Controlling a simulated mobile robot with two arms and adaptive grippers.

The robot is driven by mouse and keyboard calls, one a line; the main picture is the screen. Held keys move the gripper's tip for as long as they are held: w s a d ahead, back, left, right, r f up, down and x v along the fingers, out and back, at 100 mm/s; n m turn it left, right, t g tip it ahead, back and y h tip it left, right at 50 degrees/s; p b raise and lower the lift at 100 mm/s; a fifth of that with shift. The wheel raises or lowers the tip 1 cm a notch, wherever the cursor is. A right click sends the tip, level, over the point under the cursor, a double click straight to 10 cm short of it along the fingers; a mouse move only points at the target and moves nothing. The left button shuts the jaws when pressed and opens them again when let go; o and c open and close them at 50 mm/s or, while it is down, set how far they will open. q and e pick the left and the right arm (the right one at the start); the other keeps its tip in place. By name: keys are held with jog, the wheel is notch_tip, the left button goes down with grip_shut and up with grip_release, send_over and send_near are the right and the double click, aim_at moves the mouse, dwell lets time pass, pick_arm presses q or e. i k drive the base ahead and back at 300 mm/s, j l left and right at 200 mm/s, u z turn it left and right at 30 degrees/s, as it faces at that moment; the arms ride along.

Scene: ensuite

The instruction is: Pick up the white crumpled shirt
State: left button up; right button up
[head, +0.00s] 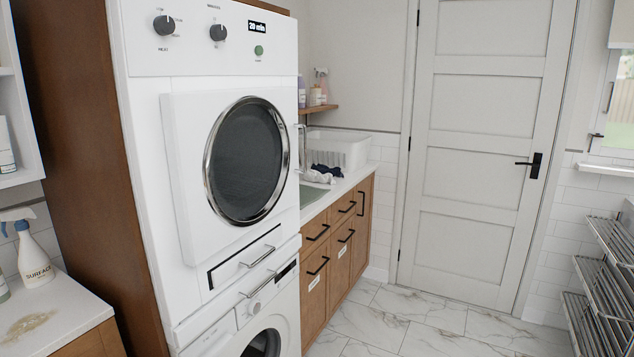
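A small white crumpled cloth (317,177), which looks like the shirt, lies on the counter (341,188) beyond the stacked machines. A dark crumpled cloth (328,170) lies right behind it, against a white basket (343,149). The white cloth is small in the picture, and part of its left side may be hidden by the machine. Neither of my grippers shows in the head view.
A white dryer (180,150) stands over a washer (262,325) close at the left. A spray bottle (32,255) stands on a left counter. Wire racks (603,265) stand at the right. The marble floor (405,325) before the closed door (475,150) is clear.

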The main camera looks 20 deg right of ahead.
aim_at(311, 176)
jog(key=i+l+u, duration=0.15)
jog(key=l, duration=0.5)
jog(key=i+l+u, duration=0.1)
jog(key=l, duration=0.5)
jog(key=i+l+u, duration=0.15)
jog(key=l, duration=0.5)
jog(key=l+u, duration=0.15)
jog(key=l, duration=0.5)
jog(key=i+l+u, duration=0.15)
jog(key=l, duration=0.25)
jog(key=i+l+u, duration=0.1)
jog(key=i+l, duration=0.15)
jog(key=l, duration=0.15)
jog(key=i+l+u, duration=0.15)
jog(key=l, duration=0.25)
jog(key=i+l+u, duration=0.15)
jog(key=l, duration=0.3)
jog(key=i+l+u, duration=0.15)
jog(key=l, duration=0.3)
jog(key=i+l+u, duration=0.1)
jog(key=l, duration=0.35)
